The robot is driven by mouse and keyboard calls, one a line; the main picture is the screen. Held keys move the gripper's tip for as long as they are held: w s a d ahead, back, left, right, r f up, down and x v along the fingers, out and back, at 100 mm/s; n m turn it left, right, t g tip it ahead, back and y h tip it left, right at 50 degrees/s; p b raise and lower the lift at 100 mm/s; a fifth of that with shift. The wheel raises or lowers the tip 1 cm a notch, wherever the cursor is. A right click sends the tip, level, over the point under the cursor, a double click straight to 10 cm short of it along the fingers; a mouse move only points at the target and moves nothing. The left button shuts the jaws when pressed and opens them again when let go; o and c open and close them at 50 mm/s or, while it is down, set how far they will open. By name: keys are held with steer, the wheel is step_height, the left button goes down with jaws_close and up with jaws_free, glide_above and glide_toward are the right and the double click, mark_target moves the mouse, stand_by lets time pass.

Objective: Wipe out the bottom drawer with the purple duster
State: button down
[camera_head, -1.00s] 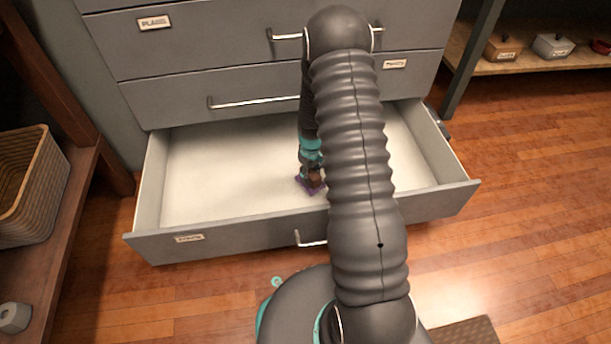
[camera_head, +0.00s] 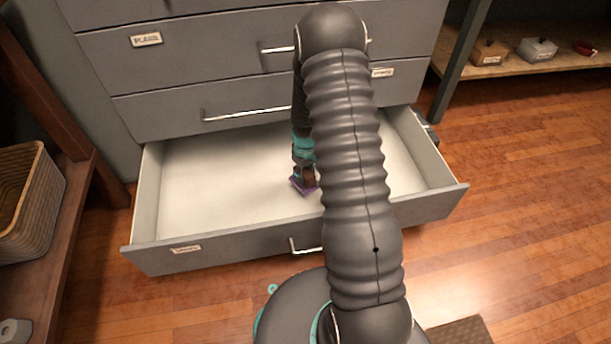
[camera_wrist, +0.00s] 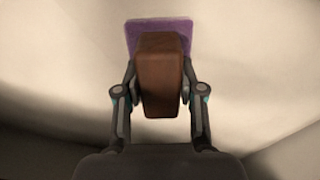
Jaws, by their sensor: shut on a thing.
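The bottom drawer (camera_head: 215,180) is pulled out of the grey cabinet, and its pale inside looks empty apart from the duster. The duster has a purple pad (camera_head: 299,186) and a brown block handle. In the wrist view the purple pad (camera_wrist: 158,35) lies beyond the brown handle (camera_wrist: 160,80). My gripper (camera_wrist: 160,97) is shut on the handle, with a finger on each side. My arm hides the drawer's middle right and part of the front.
Shut drawers with bar handles (camera_head: 245,113) stand above the open one. A wicker basket (camera_head: 28,200) sits on a wooden shelf at the left. Wooden floor lies clear at the right.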

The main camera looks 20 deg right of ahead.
steer(key=shift+r, duration=0.8)
steer(key=shift+p, duration=0.3)
steer(key=shift+r+p, duration=0.85)
steer(key=shift+r, duration=0.65)
